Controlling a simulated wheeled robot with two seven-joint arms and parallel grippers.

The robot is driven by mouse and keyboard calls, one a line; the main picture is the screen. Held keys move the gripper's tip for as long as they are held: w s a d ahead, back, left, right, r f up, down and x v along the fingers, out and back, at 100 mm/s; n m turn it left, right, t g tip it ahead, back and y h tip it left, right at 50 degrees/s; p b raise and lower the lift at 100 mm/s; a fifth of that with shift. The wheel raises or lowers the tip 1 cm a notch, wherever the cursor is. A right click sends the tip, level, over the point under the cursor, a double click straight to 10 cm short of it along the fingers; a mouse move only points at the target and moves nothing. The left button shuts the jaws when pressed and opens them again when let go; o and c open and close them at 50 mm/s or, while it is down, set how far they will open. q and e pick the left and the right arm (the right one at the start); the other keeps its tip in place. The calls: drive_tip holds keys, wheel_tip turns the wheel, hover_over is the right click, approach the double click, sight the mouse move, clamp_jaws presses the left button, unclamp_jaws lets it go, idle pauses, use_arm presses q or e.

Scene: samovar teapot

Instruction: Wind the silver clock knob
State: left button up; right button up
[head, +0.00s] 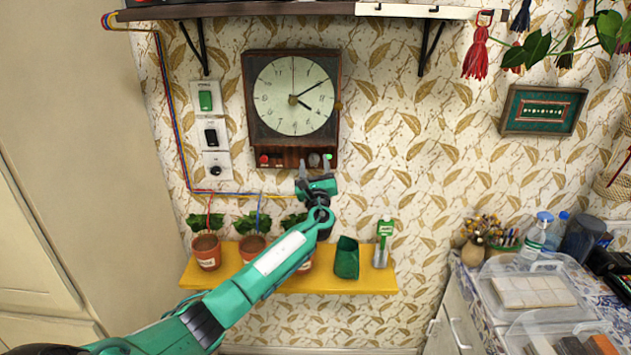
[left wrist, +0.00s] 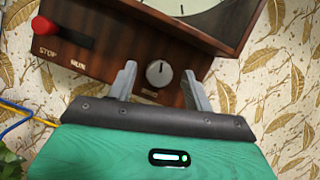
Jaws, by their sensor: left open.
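A wooden wall clock (head: 293,96) with a pale round face hangs on the wall. My left gripper (head: 315,166) is open just below and in front of the knob. In the left wrist view its two fingers (left wrist: 157,88) stand one on each side of the knob. I cannot tell whether they touch it. My right gripper is not in view.
A red knob labelled STOP (left wrist: 62,32) sits left of the silver knob. Below, a yellow shelf (head: 345,282) holds potted plants (head: 206,250) and a green scoop (head: 346,258). Wall switches (head: 211,132) are left of the clock. A shelf (head: 240,10) runs above.

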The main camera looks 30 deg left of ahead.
use_arm(q)
drive_tip(key=b+v, duration=0.3)
drive_tip(key=v, duration=1)
drive_tip(key=shift+b, duration=0.3)
drive_tip(key=shift+f, duration=0.15)
